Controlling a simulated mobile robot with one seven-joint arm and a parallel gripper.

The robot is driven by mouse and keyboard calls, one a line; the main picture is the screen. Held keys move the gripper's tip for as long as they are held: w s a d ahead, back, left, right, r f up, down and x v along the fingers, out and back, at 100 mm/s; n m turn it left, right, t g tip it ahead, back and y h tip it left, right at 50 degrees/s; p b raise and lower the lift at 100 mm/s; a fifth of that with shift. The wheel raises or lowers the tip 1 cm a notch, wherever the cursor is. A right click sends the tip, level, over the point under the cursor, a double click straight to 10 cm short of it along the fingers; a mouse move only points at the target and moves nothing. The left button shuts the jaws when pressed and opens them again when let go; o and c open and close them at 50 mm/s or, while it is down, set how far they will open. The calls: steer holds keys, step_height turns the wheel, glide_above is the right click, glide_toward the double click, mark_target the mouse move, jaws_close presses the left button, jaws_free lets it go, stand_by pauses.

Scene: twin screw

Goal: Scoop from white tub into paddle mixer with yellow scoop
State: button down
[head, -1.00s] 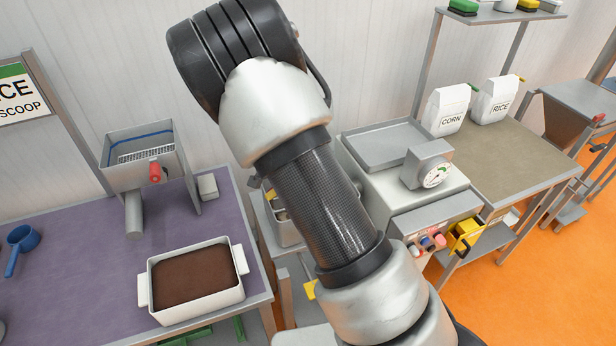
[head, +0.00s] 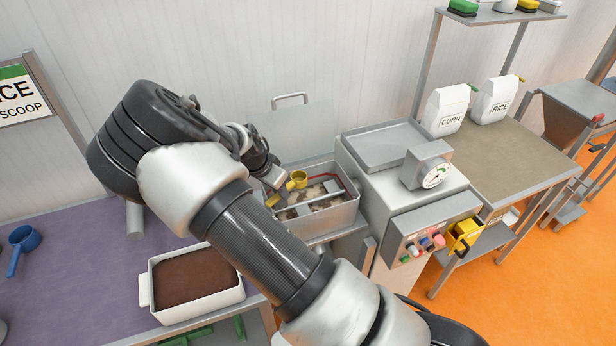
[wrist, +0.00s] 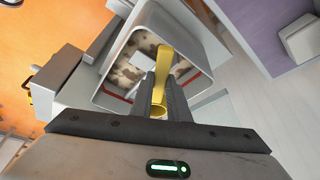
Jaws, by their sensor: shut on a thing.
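My gripper (head: 277,192) is shut on the yellow scoop (head: 299,179), and both are over the paddle mixer (head: 335,221), an open metal trough with bars across it. Patchy pale and brown material lies in the trough. The wrist view shows the scoop (wrist: 162,72) between my fingers (wrist: 160,100), with the mixer beneath. I cannot tell what the scoop's cup holds. The white tub (head: 203,309), filled with dark brown powder, stands on the purple table at the lower left, partly behind my arm.
A raised lid with a handle (head: 290,98) stands behind the mixer. A grey machine with a dial (head: 436,176) and buttons adjoins it on the right. A blue scoop (head: 20,245) lies on the purple table (head: 85,265). CORN and RICE bags (head: 447,110) stand farther right.

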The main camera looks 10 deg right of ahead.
stand_by(0.3)
steer(key=shift+r, duration=1.5)
